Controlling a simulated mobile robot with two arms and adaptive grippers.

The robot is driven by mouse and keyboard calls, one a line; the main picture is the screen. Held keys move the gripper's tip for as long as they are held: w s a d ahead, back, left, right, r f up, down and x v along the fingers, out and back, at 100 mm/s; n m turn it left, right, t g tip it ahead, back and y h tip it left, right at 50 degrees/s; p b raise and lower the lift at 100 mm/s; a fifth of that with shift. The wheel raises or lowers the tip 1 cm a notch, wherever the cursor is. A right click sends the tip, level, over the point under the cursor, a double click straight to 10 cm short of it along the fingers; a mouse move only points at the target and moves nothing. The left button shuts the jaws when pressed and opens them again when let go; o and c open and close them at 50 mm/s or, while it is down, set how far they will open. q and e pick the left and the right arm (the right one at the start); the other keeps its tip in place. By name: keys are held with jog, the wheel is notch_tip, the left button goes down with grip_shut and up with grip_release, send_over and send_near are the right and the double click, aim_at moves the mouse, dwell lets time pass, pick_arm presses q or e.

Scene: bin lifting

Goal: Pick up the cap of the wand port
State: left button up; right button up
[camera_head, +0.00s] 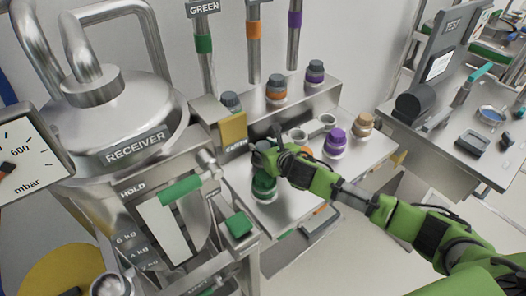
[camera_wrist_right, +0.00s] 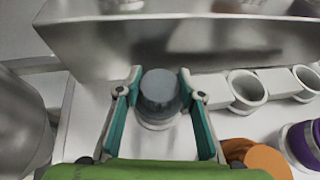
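A round grey cap (camera_wrist_right: 159,90) sits on a pale round port in the right wrist view. The teal-padded fingers of my right gripper (camera_wrist_right: 159,82) stand on either side of the cap, very close to its sides. The gripper looks open; contact is hard to tell. In the head view my right gripper (camera_head: 262,150) reaches over the white bench from the right, and its body hides most of the cap. Below it is a green jar (camera_head: 264,186). My left gripper does not show.
A metal shelf (camera_head: 305,100) with capped jars stands behind the port. Two pale ring ports (camera_head: 298,135) lie to the right, near a purple jar (camera_head: 335,140). The large receiver vessel (camera_head: 120,125) stands left. A yellow-faced box (camera_head: 233,130) is close to the gripper.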

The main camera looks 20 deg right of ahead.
jog(key=shift+c, duration=0.4)
notch_tip(320, 180, up, 10)
jog(key=shift+f, duration=0.15)
jog(key=r, duration=0.1)
notch_tip(320, 180, up, 6)
jog(key=p, duration=0.8)
send_over(263, 145)
jog(key=shift+s+f, duration=0.1)
dwell(0.3)
